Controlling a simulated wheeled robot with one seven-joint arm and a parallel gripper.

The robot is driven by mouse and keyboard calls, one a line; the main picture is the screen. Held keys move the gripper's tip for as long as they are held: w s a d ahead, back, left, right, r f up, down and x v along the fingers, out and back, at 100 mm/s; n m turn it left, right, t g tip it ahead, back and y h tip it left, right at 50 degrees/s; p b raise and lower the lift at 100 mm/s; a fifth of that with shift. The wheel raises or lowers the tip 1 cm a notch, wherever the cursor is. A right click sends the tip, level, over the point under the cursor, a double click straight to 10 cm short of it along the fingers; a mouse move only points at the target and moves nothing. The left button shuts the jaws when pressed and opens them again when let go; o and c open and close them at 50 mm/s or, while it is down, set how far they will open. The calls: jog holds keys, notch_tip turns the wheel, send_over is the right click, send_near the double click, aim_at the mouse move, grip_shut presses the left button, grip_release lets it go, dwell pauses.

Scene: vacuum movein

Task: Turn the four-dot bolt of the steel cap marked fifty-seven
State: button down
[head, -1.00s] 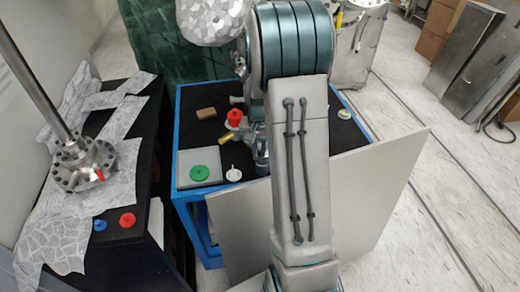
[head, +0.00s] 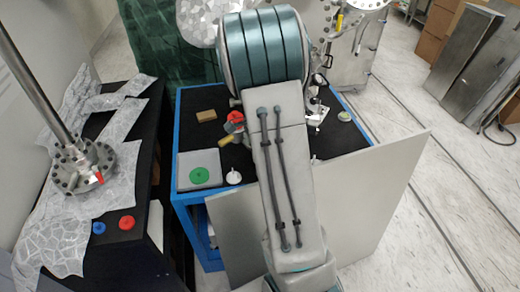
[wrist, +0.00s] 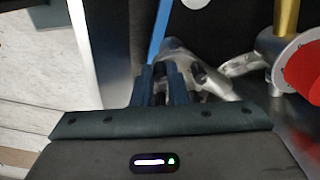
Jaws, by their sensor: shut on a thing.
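My gripper (wrist: 163,84) shows in the wrist view, with its dark blue fingers close together on a shiny silver metal piece (wrist: 190,66). In the head view my arm hides the gripper. I cannot make out a cap marked fifty-seven or a four-dot bolt. A steel flange (head: 70,181) with bolts around its rim stands on the left bench, with a red tab (head: 99,179) on it. A red knob (head: 235,117) is on the blue-framed table; a red round part (wrist: 305,78) shows at the right of the wrist view, near a brass tube (wrist: 286,16).
The blue-framed table (head: 345,138) carries a grey block (head: 185,180) with a green disc (head: 197,172), a white cap (head: 233,177), a brown block (head: 206,115) and silver fittings (head: 316,111). A pale panel (head: 375,190) leans at its front. Open floor lies right.

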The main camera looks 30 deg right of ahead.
jog(key=shift+m, duration=0.5)
jog(key=c, duration=1.4)
grip_release()
jog(key=shift+c, duration=0.2)
notch_tip(320, 180, up, 14)
jog(key=shift+f+b, duration=0.15)
jog(key=shift+b, duration=0.15)
